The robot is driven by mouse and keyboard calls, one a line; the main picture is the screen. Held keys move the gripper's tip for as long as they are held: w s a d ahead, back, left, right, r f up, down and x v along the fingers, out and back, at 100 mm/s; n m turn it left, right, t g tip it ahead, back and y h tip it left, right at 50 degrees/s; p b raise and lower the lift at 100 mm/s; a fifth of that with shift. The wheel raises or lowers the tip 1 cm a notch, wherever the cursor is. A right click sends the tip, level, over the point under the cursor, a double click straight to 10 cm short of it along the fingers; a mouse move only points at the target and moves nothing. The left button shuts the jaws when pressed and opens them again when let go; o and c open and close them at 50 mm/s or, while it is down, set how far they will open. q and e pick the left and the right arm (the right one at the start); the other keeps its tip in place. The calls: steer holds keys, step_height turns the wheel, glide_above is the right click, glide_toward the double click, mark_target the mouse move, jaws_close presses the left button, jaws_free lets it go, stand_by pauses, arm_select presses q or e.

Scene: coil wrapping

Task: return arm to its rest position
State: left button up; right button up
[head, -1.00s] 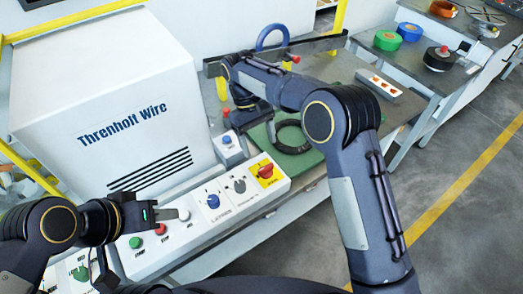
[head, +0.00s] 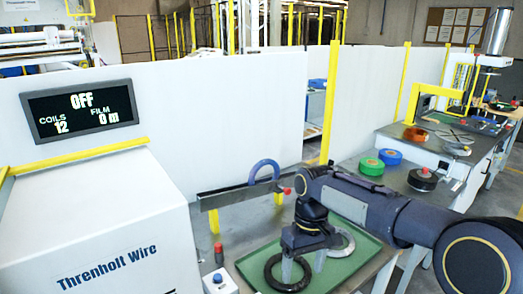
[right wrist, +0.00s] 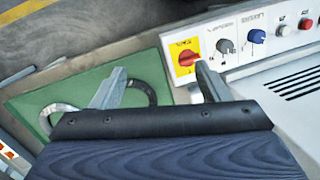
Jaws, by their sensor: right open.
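My right arm reaches in from the right in the head view. Its gripper (head: 303,266) points down over the green mat (head: 262,252), with its fingers apart and nothing seen between them. A black ring (head: 273,281) lies on the mat by the left finger. A grey ring (head: 347,240) lies behind and to the right, partly hidden by the gripper. In the right wrist view the open fingers (right wrist: 160,88) show above the mat (right wrist: 75,92) and beside the control panel. The grey ring (right wrist: 47,117) is partly hidden there. My left gripper is out of view.
The white wrapping machine (head: 100,225) stands at the left; its display (head: 80,108) reads OFF. A blue ring (head: 262,165) stands upright at a metal rail (head: 225,196). Green (head: 371,166) and blue (head: 390,157) rolls sit on the bench behind my arm. A red switch (right wrist: 187,58) is near the fingers.

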steer(key=s+d+r+m+t+y, duration=0.1)
steer(key=s+d+r+m+y, duration=0.15)
steer(key=s+d, duration=0.35)
steer(key=s+d+f+m+t, duration=0.1)
steer(key=s+d+m+t, duration=0.1)
steer(key=s, duration=0.6)
steer(key=s+d+f+m+t, duration=0.2)
steer(key=s+d+t, duration=0.1)
steer(key=s, duration=0.6)
steer(key=shift+s+f+t, duration=0.25)
steer(key=shift+t, duration=0.45)
